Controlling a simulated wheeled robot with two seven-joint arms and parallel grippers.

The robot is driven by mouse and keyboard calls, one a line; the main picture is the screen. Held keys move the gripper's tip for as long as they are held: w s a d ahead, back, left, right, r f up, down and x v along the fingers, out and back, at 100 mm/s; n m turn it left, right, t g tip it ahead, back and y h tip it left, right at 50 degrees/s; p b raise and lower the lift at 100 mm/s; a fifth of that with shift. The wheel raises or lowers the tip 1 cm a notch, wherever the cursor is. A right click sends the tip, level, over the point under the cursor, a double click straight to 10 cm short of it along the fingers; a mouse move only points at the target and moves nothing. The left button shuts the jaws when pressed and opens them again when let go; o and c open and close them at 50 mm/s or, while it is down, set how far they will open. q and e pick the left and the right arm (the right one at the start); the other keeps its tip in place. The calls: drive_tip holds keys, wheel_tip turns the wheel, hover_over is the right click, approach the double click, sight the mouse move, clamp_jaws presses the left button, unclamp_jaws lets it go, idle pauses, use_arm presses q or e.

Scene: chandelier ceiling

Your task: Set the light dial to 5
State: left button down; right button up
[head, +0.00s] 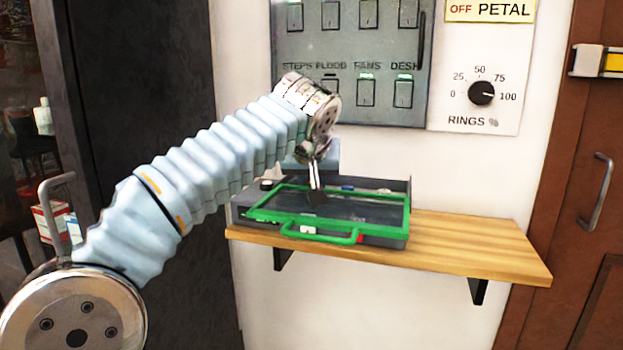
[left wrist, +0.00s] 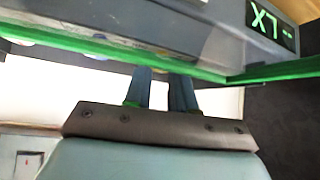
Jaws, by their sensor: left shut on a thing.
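A black round dial (head: 481,93) labelled RINGS % is on a white wall plate, with marks from 0 to 100. Its light tick points right, towards 100. A grey case with a green-framed dark cover (head: 350,237) and a green front handle lies on a wooden shelf. My left gripper (head: 316,196) is over the case, its fingers pointing down at it. In the left wrist view its two fingers (left wrist: 160,90) are shut by the green bar (left wrist: 90,46); the part gripped is hidden. A small display (left wrist: 272,25) there shows green characters. No dial marked 5 is readable. My right gripper is out of view.
The wooden shelf (head: 475,248) is bare to the right of the case. A grey switch panel (head: 350,55) with several switches hangs above the case. A brown door (head: 580,230) with a metal handle stands at the right, a dark cabinet panel (head: 140,60) at the left.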

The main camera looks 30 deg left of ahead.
use_arm(q)
drive_tip(key=n+g+y, duration=0.1)
drive_tip(key=n, duration=0.1)
drive_tip(key=n+g+y, duration=0.1)
drive_tip(key=n, duration=0.1)
drive_tip(key=d+n+g+y, duration=0.1)
drive_tip(key=n, duration=0.1)
drive_tip(key=shift+w+y, duration=0.3)
drive_tip(key=shift+w, duration=0.1)
drive_tip(key=n+g, duration=0.2)
drive_tip(key=n, duration=0.1)
drive_tip(key=n+g+y, duration=0.1)
drive_tip(key=shift+w+n, duration=0.3)
drive_tip(key=shift+g, duration=0.4)
drive_tip(key=c, duration=0.9)
unclamp_jaws()
drive_tip(key=shift+c, duration=0.2)
drive_tip(key=shift+r, duration=0.1)
